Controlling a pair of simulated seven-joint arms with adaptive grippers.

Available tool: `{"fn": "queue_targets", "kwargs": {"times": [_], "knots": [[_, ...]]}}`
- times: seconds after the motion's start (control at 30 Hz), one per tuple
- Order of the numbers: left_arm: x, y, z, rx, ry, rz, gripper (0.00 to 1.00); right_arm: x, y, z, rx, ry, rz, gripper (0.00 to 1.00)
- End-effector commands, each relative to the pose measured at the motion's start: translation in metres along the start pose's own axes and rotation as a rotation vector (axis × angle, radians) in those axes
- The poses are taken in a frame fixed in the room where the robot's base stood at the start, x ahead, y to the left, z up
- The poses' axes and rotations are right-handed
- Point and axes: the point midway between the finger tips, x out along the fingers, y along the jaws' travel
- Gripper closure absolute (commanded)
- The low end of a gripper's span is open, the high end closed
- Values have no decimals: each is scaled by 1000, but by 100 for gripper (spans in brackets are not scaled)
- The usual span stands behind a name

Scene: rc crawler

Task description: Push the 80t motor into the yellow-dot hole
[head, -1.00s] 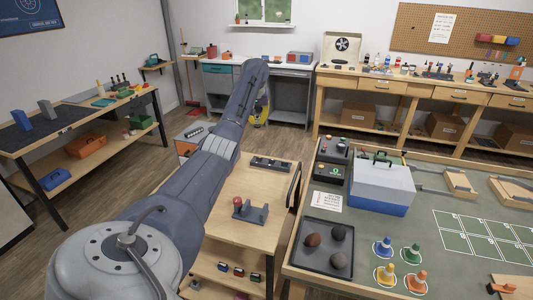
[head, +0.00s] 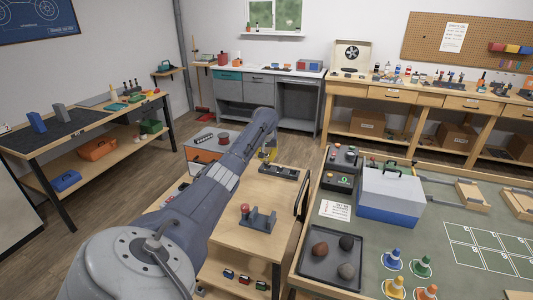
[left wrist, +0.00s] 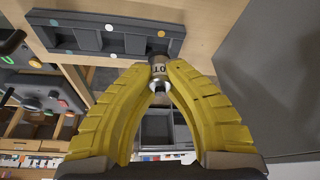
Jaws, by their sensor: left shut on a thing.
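The 80t motor (left wrist: 158,70) is a small silver cylinder with a partly visible "0T" mark in the left wrist view. My left gripper (left wrist: 158,86) has yellow fingers shut on it; in the head view the gripper (head: 268,154) is over the far end of the small wooden bench. A dark grey block with several holes (left wrist: 88,40) lies just ahead of the motor, with teal, white and yellow-orange dots along it. The motor's end meets the block's right part, near a yellow-orange dot (left wrist: 160,33). I cannot tell whether it is inside a hole. The block also shows in the head view (head: 279,171).
A grey cradle with a red knob (head: 257,217) stands nearer on the wooden bench top (head: 250,190). The green-topped table (head: 415,240) to the right holds a blue-and-white box (head: 388,195), a tray of stones (head: 312,265) and several cones.

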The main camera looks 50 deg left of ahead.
Motion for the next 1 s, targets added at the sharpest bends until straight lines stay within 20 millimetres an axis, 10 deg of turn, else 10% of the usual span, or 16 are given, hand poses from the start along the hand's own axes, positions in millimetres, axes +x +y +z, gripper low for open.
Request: {"fn": "queue_targets", "kwargs": {"times": [0.73, 0.8, 1.0], "knots": [[34, 0, 12, 0, -1, 0, 100, 0, -1, 1, 0, -1, -1, 56], [34, 0, 12, 0, -1, 0, 80, 0, -1, 1, 0, -1, -1, 56], [34, 0, 12, 0, -1, 0, 64, 0, -1, 1, 0, -1, -1, 56]]}}
